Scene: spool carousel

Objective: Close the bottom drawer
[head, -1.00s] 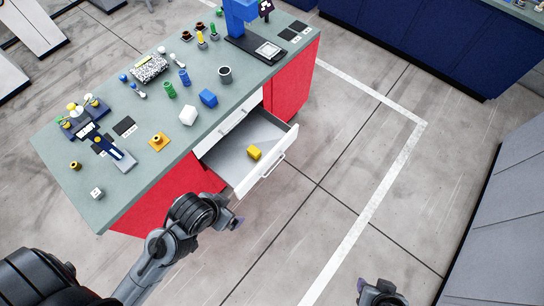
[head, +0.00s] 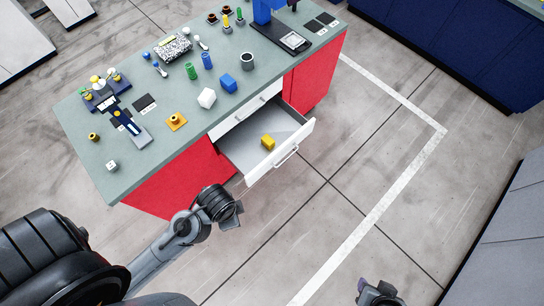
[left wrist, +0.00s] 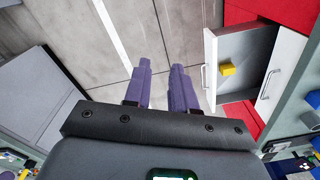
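The bottom drawer (head: 295,142) of the red and white workbench is pulled out, with a yellow block (head: 268,142) inside. Its white front carries a bar handle (head: 286,156). In the left wrist view the open drawer (left wrist: 233,84) is at the upper right, with its handle (left wrist: 205,76) facing my fingers. My left gripper (head: 232,215) is in front of the bench, apart from the drawer front, left of and nearer than the handle. Its purple fingers (left wrist: 161,72) are spread with an empty gap. My right gripper (head: 378,291) is at the bottom edge, its fingers unclear.
A shut white drawer (head: 244,119) sits above the open one. The green benchtop (head: 150,117) holds blocks, cylinders, a cup and a blue stand. Red cabinet panels (head: 178,180) flank the drawers. The floor right of the drawer is clear, with a white painted line (head: 366,220).

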